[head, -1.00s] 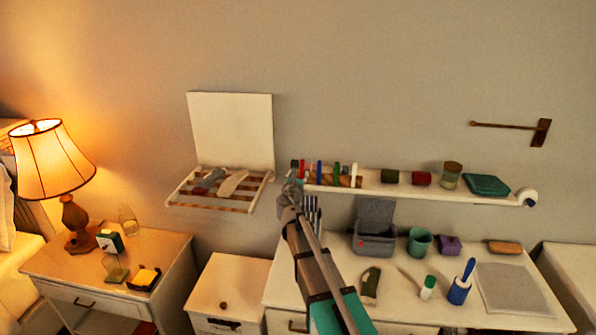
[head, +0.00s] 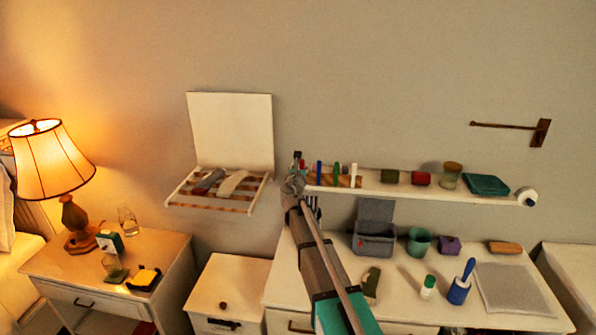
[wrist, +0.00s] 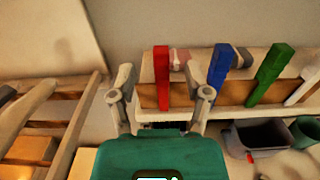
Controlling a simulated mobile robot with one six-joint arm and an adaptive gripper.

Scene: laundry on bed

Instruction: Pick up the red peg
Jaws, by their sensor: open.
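The red peg (wrist: 162,78) stands upright in a wooden holder strip (wrist: 230,94) on the wall shelf. In the wrist view it lies between the two spread fingers of my gripper (wrist: 167,72), with a visible gap on each side. In the head view my gripper (head: 296,168) is at the left end of the shelf and hides most of the red peg. How far the fingers reach around the peg in depth is unclear. A blue peg (wrist: 218,70), a green peg (wrist: 270,76) and a white peg (wrist: 302,92) stand to its right.
A slatted rack (head: 212,205) with an upright white panel is left of the shelf (head: 400,191). Farther right on the shelf are a green box, a red box, a jar and a teal dish. A grey open box (head: 375,243) stands on the dresser below.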

